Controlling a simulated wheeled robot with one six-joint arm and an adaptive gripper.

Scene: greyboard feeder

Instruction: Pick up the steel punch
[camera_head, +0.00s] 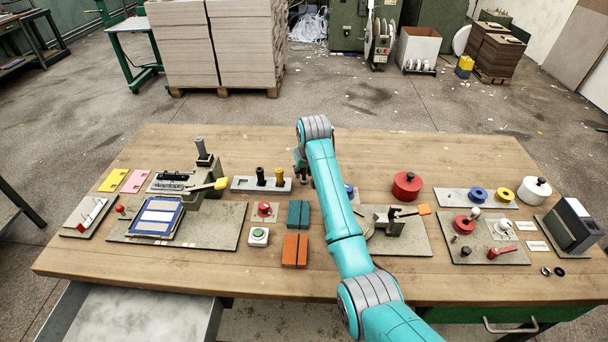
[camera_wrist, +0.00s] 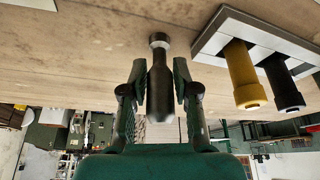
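The steel punch (camera_wrist: 160,88) is a dark, round-bodied tool with a narrower neck and a pale ring near its far end. In the wrist view it lies centred between the two fingers of my gripper (camera_wrist: 160,82). The finger pads are drawn in close along both sides of its thick body and appear to touch it. In the head view my gripper (camera_head: 303,174) is over the table just right of the punch holder, and my arm partly covers it. I cannot tell whether the punch's far end touches the table.
The grey holder (camera_head: 245,185) carries a yellow punch (camera_wrist: 242,80) and a black punch (camera_wrist: 283,85), close beside my gripper. Green blocks (camera_head: 298,213) and orange blocks (camera_head: 295,250) lie in front. A lever fixture (camera_head: 408,242) and a red round container (camera_head: 407,186) stand to the right.

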